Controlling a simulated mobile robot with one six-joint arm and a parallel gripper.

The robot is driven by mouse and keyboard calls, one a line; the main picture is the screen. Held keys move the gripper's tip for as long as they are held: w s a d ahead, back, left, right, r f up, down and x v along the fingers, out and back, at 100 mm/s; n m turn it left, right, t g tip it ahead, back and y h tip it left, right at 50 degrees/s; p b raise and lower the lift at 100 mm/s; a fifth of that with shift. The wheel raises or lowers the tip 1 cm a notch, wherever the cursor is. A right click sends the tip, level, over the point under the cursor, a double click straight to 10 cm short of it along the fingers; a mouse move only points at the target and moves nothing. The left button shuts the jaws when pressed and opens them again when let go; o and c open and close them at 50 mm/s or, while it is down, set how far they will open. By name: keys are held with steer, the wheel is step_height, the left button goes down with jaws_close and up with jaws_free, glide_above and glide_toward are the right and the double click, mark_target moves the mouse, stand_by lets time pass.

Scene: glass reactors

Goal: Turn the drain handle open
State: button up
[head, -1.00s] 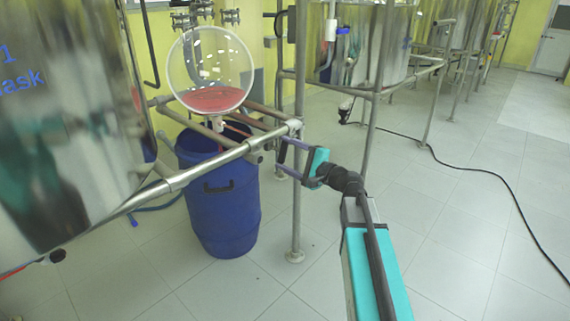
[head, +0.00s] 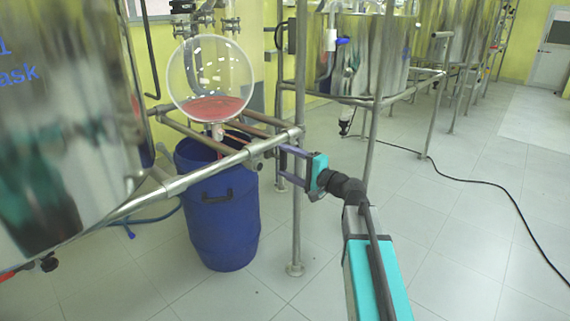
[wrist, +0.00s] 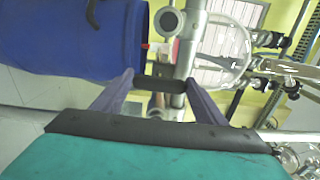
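A round glass flask (head: 210,75) holds red liquid in its lower part. Its drain outlet (head: 217,131) points down over a blue barrel (head: 220,215). The drain handle cannot be told apart clearly at this size. The barrel (wrist: 75,35) and flask (wrist: 222,48) also show there.
A metal pipe frame (head: 225,163) surrounds the flask, with an upright post (head: 297,220) close to my gripper. A large shiny vessel (head: 65,120) fills the left. More vessels (head: 365,50) stand behind. A black cable (head: 480,185) crosses the otherwise open floor at right.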

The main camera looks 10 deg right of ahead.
steer(key=o, duration=0.4)
steer(key=shift+a+f, duration=0.1)
steer(key=shift+o, duration=0.2)
steer(key=shift+s, duration=0.1)
steer(key=p+v, duration=0.3)
steer(key=v, duration=1)
steer(key=shift+s+d, duration=0.3)
